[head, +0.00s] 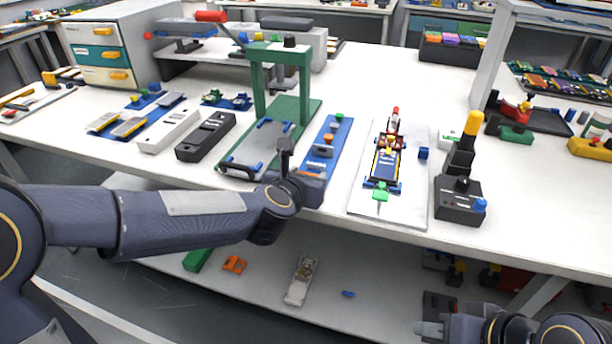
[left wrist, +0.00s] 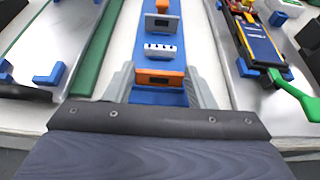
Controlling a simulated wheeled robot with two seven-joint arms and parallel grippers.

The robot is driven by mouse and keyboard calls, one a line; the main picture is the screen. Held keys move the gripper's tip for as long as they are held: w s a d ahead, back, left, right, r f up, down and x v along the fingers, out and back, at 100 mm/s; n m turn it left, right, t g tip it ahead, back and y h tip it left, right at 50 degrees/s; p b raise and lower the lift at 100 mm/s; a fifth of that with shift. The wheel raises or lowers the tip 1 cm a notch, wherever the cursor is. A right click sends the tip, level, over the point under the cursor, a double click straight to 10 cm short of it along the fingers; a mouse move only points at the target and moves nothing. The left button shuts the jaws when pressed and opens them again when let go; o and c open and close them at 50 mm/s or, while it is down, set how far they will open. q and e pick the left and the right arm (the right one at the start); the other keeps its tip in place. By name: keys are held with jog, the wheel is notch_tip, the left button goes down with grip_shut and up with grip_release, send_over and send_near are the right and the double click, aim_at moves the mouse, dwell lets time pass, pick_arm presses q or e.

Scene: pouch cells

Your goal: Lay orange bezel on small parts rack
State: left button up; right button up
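The orange bezel (left wrist: 159,78) sits between the fingertips of my left gripper (left wrist: 160,84) in the left wrist view. The fingers press close on both its sides and look shut on it. The bezel is at the near end of the small parts rack, a long blue strip (left wrist: 178,36); I cannot tell whether it touches the strip. In the head view my left gripper (head: 303,182) is at the strip's near end (head: 335,131) and mostly hides the bezel. My right gripper (head: 430,328) is low at the bottom edge, away from the table; its opening is unclear.
A white slotted part (left wrist: 160,49) and a grey part (left wrist: 161,25) lie on the strip beyond the bezel. A green press stand (head: 304,88) is to the left. A tray with an assembly (head: 413,193) is to the right. A black box (head: 460,202) stands farther right.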

pick_arm(q)
jog(key=o, duration=0.4)
jog(key=shift+o, duration=0.2)
jog(key=p+v, duration=0.1)
jog(key=v, duration=0.6)
jog(key=shift+s+r, duration=0.2)
jog(key=shift+s, duration=0.15)
jog(key=shift+a, duration=0.1)
